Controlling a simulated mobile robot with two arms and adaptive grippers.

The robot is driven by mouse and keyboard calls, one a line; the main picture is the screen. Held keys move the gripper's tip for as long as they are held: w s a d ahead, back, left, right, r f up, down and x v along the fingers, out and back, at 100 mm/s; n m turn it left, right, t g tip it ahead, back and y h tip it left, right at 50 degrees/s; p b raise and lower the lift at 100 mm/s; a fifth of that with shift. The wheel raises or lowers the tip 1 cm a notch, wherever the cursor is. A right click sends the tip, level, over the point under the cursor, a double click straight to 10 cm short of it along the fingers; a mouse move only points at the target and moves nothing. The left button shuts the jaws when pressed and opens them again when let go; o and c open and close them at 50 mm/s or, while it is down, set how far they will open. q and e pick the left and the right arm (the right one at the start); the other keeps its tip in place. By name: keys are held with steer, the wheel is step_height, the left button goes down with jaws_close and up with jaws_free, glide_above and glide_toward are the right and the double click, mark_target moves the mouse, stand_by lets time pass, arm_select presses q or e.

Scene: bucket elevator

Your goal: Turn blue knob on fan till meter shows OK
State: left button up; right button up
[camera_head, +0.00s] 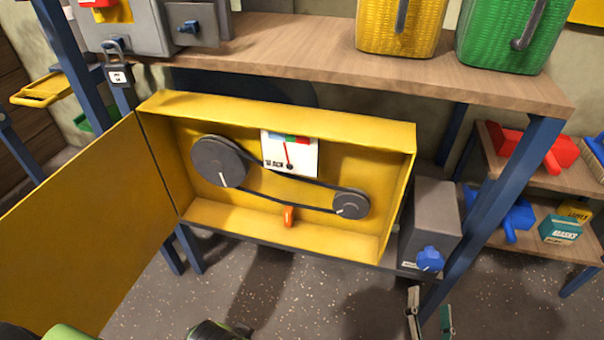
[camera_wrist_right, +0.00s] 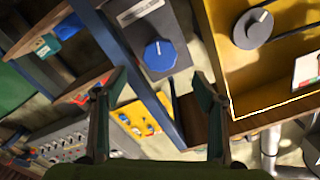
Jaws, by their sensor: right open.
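The blue knob (camera_head: 430,259) sits low on the front of a dark grey box (camera_head: 433,208), right of the open yellow housing. It also shows in the right wrist view (camera_wrist_right: 160,55), with a white mark on its face. The meter (camera_head: 290,155) is a white card inside the housing with blue, green and red bands. Its red needle leans slightly left of upright; the small lettering is hard to read. My right gripper (camera_head: 430,306) is open and empty, just below and in front of the knob, apart from it.
The yellow housing (camera_head: 290,108) holds two dark pulleys joined by a belt and a small orange part (camera_head: 289,216). Its door (camera_head: 85,230) hangs open to the left. A blue table leg (camera_head: 490,215) stands close right of the grey box. A wooden top (camera_head: 300,50) overhangs.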

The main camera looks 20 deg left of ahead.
mark_target(430, 265)
arm_select(q)
steer(key=shift+f, duration=0.1)
steer(key=b+v, duration=0.3)
steer(key=v, duration=0.3)
arm_select(e)
steer(key=w+n, duration=0.2)
steer(key=w, duration=0.1)
steer(key=w+n+b, duration=0.1)
steer(key=w+n, duration=0.2)
steer(key=shift+w+r, duration=0.15)
steer(key=shift+r, duration=0.05)
steer(key=w, duration=0.4)
steer(key=shift+w+a+b, duration=0.1)
steer(key=shift+w+b, duration=0.2)
arm_select(q)
steer(key=w+t, duration=0.1)
steer(key=w, duration=0.1)
steer(key=w+d+t, duration=0.1)
steer(key=w, duration=0.1)
steer(key=shift+w, duration=0.3)
arm_select(e)
steer(key=shift+w, duration=0.25)
steer(key=c, duration=1.1)
